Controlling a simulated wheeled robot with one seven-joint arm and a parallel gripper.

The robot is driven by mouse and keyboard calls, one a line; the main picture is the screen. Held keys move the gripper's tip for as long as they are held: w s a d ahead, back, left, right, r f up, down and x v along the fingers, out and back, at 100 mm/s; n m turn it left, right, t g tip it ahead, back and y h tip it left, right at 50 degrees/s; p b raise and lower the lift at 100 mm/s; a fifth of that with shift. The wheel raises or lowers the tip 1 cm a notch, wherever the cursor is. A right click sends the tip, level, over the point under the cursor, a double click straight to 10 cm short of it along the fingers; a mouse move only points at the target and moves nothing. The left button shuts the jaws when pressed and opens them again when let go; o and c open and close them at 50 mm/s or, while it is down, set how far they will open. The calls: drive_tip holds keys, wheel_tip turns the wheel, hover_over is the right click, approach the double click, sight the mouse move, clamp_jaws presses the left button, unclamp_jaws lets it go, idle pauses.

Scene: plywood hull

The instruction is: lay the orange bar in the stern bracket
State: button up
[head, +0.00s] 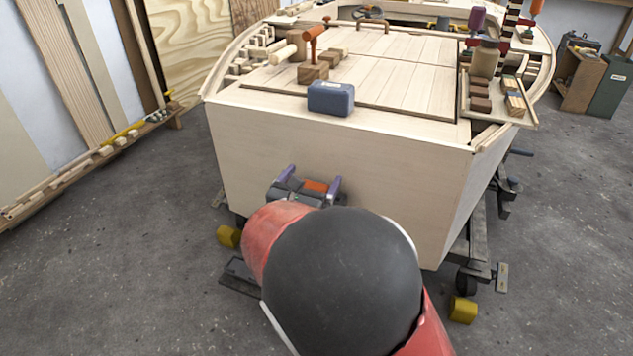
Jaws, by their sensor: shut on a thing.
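The orange bar (315,187) shows as a short orange patch between the two purple fingers of my gripper (312,181). My gripper is shut on it, low in front of the flat plywood stern (350,150). Part of the bar is hidden by the gripper. I cannot tell whether the bar touches the stern. I cannot make out the stern bracket; my arm covers the lower middle of the stern.
A blue-grey box (330,97) sits on the deck's stern edge above my gripper. Wooden blocks and an orange-handled tool (313,45) stand behind it. A tray (527,118) with blocks is at right. Yellow chocks (229,236) lie by the hull's supports. Grey floor (560,240) is open at right.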

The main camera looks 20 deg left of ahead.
sight(322, 173)
drive_tip(key=w, duration=0.2)
drive_tip(key=shift+w+d, duration=0.15)
drive_tip(key=shift+w, duration=0.2)
drive_tip(key=shift+w+f, duration=0.2)
drive_tip(key=shift+f, duration=0.65)
drive_tip(key=shift+w+f, duration=0.15)
drive_tip(key=shift+f, duration=0.7)
drive_tip(key=shift+f, duration=0.2)
drive_tip(key=o, duration=0.9)
drive_tip(key=shift+r, duration=0.3)
drive_tip(key=s, duration=0.8)
drive_tip(key=s+a, duration=0.1)
drive_tip(key=s, duration=0.3)
drive_tip(key=shift+f, duration=0.15)
